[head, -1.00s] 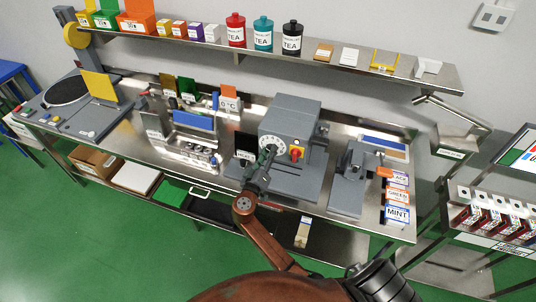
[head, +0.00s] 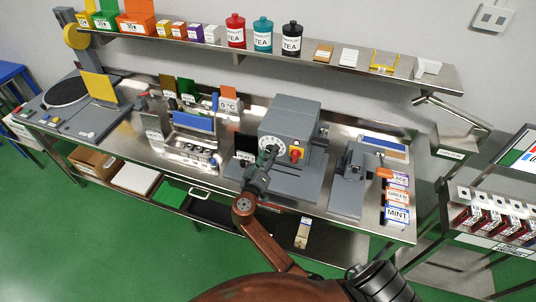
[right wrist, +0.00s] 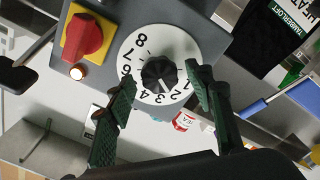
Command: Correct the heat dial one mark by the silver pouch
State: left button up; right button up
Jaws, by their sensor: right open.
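The heat dial is a white disc (right wrist: 143,45) numbered 1 to 8 with a black ribbed knob (right wrist: 158,74). Its pale pointer line seems to face the 2–3 side. In the head view, the dial (head: 271,143) is on the front of a grey machine (head: 291,118). My right gripper (right wrist: 160,98) is open, with one green-grey finger on each side of the knob's lower part; contact cannot be told. In the head view, the right gripper (head: 267,162) reaches up to the dial. I cannot pick out a silver pouch. My left gripper is not in view.
A red switch on a yellow plate (right wrist: 85,35) and a lit lamp (right wrist: 77,72) sit close beside the dial. A black HEAT sign (head: 244,148) stands left of the machine. A grey press (head: 352,178) stands at right. A shelf (head: 340,57) with tea tins runs above.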

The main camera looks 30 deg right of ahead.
jog(key=shift+a, duration=0.1)
jog(key=v, duration=0.7)
jog(key=shift+s+a, duration=0.1)
jog(key=shift+s, duration=0.05)
dwell(0.3)
